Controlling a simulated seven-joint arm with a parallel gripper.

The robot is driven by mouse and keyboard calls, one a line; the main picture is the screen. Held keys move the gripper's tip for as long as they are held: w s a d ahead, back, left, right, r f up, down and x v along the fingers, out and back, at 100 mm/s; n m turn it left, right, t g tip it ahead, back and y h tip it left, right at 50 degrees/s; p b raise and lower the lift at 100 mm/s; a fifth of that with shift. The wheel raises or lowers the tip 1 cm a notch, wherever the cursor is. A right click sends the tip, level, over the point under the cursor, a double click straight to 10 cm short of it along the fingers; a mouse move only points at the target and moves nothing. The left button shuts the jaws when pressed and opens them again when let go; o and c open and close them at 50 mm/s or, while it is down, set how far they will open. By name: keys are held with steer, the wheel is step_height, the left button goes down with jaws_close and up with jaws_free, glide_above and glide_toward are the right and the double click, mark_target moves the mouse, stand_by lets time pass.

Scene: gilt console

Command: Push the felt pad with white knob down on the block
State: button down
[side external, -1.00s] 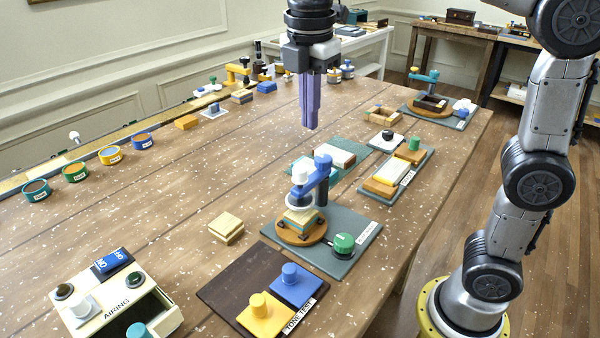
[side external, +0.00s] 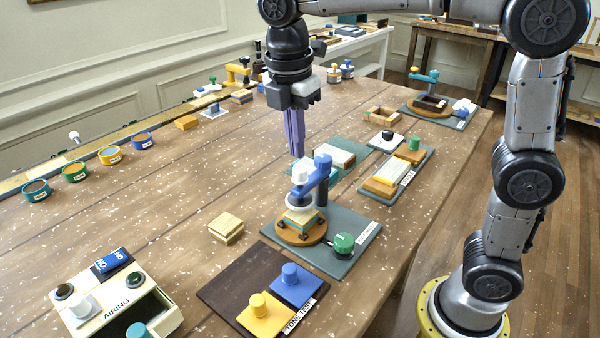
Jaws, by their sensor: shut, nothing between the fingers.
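The felt pad with white knob (side external: 300,172) is on the end of a blue arm (side external: 317,178) on a post. It hangs over the block (side external: 301,217), a layered block on a round orange plate (side external: 284,233). I cannot tell whether pad and block touch. The plate sits on a grey-green board (side external: 338,222) with a green knob (side external: 343,243) at its right. My gripper (side external: 297,155) is shut and empty, pointing down. Its fingertips appear just above the white knob in the picture, with a gap; the depth is hard to judge.
A loose wooden block (side external: 226,227) lies left of the board. A dark board (side external: 225,290) with yellow and blue knobbed blocks is in front. A cream AIRING box (side external: 115,300) stands at the front left. A teal mat with a white-topped block (side external: 335,153) lies behind.

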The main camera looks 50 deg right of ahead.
mark_target(298, 169)
steer(key=shift+d+f, duration=0.2)
steer(key=shift+f, duration=1.65)
steer(key=a, duration=0.1)
steer(key=a+r, duration=0.1)
steer(key=a, duration=0.1)
steer(key=shift+r, duration=0.1)
step_height(298, 169, up, 14)
steer(key=a, duration=0.1)
steer(key=shift+a+f, duration=0.2)
